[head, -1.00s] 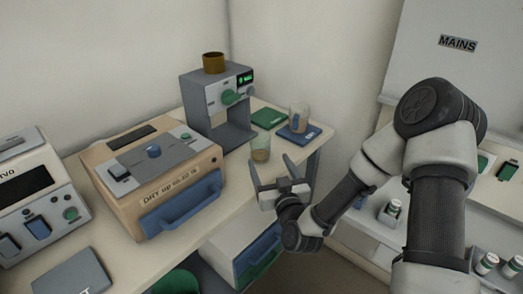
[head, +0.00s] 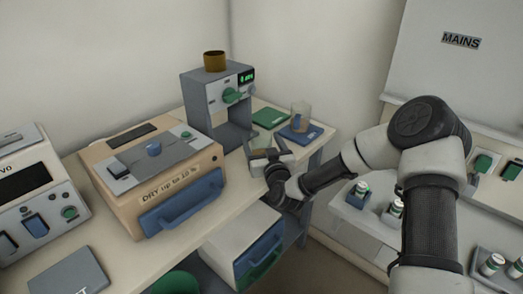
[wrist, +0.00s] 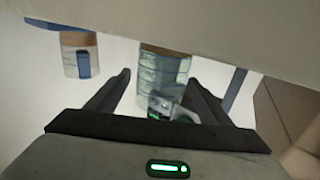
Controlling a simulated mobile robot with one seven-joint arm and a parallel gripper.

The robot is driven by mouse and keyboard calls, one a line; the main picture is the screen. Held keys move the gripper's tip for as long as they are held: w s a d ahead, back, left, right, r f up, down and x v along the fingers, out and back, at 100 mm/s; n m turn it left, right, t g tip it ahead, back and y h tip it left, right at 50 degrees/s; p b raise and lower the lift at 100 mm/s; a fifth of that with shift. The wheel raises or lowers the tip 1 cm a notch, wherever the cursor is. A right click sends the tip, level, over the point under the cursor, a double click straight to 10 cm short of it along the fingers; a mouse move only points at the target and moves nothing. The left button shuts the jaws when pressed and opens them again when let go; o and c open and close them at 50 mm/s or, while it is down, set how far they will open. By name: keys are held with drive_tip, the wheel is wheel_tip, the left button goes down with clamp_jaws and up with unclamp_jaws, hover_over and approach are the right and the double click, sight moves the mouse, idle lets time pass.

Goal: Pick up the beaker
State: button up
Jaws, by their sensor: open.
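A clear glass beaker with some amber-brown content (head: 259,143) stands near the bench edge, in front of the grey instrument, partly hidden by my gripper in the head view. My gripper (head: 266,149) is open, with its fingers pointing at this beaker. In the wrist view, the beaker (wrist: 165,68) is straight ahead, in line with the gap between the open fingers (wrist: 160,85); I cannot tell whether it is between them. A second glass vessel with a blue label (head: 301,118) stands on a blue pad (head: 305,136) farther back; it also shows in the wrist view (wrist: 78,55).
The grey instrument (head: 204,95) with a brown cup (head: 214,61) on top stands behind the beaker. A green pad (head: 270,117) lies beside it. A tan furnace (head: 130,195) is to the left. A drawer with a blue handle (head: 258,245) is below the bench edge.

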drive_tip(key=c, duration=1.6)
wheel_tip(320, 180, up, 10)
drive_tip(key=p, duration=0.2)
